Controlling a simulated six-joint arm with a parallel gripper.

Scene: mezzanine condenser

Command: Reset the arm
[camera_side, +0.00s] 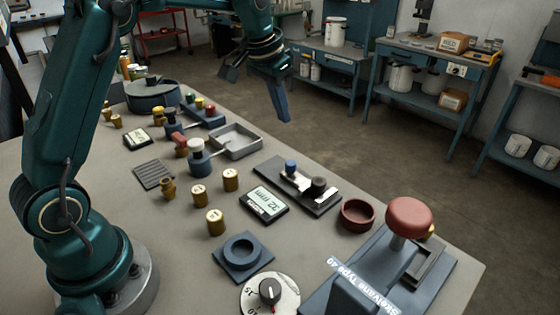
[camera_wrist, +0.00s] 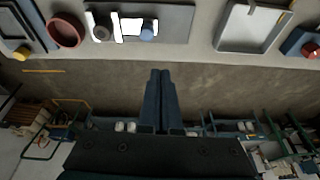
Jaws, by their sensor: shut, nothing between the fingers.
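My gripper (camera_side: 283,112) is raised at the far side of the table (camera_side: 325,143), beyond its edge in the side view. Its fingers are together and point down, with nothing between them. In the wrist view my gripper (camera_wrist: 160,74) also shows shut, with the floor behind it and the table's things along the top. My arm reaches over from the left of the side view and touches none of the objects.
On the table are a red-knobbed press (camera_side: 408,218), a red bowl (camera_side: 357,214), a grey tray (camera_side: 236,141), a dial (camera_side: 270,294), a display reading 32 mm (camera_side: 264,203) and several brass weights (camera_side: 216,221). Blue benches (camera_side: 432,68) stand beyond open floor.

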